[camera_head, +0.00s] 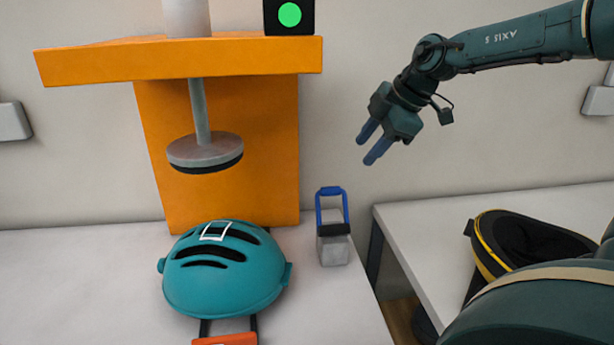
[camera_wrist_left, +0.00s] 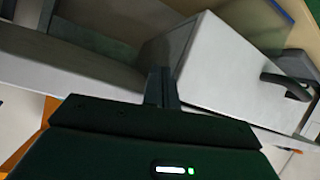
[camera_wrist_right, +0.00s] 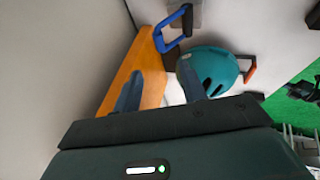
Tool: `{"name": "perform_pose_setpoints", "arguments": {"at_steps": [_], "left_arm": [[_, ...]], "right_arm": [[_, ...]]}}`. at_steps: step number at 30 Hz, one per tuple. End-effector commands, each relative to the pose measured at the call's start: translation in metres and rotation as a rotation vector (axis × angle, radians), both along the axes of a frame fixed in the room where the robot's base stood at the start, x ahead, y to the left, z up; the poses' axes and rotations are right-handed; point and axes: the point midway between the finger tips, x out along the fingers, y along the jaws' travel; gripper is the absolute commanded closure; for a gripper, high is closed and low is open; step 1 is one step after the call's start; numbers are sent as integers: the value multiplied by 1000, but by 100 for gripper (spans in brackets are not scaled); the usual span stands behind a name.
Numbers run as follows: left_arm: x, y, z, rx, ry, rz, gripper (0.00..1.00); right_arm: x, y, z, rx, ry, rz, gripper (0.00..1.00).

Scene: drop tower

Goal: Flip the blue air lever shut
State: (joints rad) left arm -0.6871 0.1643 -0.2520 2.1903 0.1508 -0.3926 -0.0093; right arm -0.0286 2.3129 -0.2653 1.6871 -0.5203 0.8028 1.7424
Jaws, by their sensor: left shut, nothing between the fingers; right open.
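The blue air lever (camera_head: 331,191) is a loop handle standing upright on a small grey block (camera_head: 334,251), right of the orange tower. The lever also shows in the right wrist view (camera_wrist_right: 161,44), beyond my fingertips and near the top. My right gripper (camera_head: 367,152) is open and empty, up and to the right of the lever and apart from it. My left gripper (camera_wrist_left: 160,86) is shut and empty in the left wrist view, beside a pale box-like surface. It is not seen in the head view.
The orange tower (camera_head: 270,140) holds a round grey weight (camera_head: 205,149) above a teal helmet (camera_head: 225,283) on the white table. A black box with a green light (camera_head: 289,15) sits on top. A black and yellow helmet (camera_head: 487,255) is on the right table. A gap separates the tables.

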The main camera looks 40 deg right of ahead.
Motion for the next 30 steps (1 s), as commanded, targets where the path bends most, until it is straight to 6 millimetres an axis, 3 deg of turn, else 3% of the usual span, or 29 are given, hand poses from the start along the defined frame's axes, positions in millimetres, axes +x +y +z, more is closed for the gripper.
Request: {"name": "perform_pose_setpoints", "arguments": {"at_steps": [7,21,30], "left_arm": [[0,0,0,0,0,0,100],[-1,1,0,0,-8,2,100],[-1,2,-1,2,-10,4,100]], "right_arm": [[6,2,-12,0,3,1,59],[48,17,-91,1,4,-1,59],[62,22,-112,0,0,-1,59]]}}
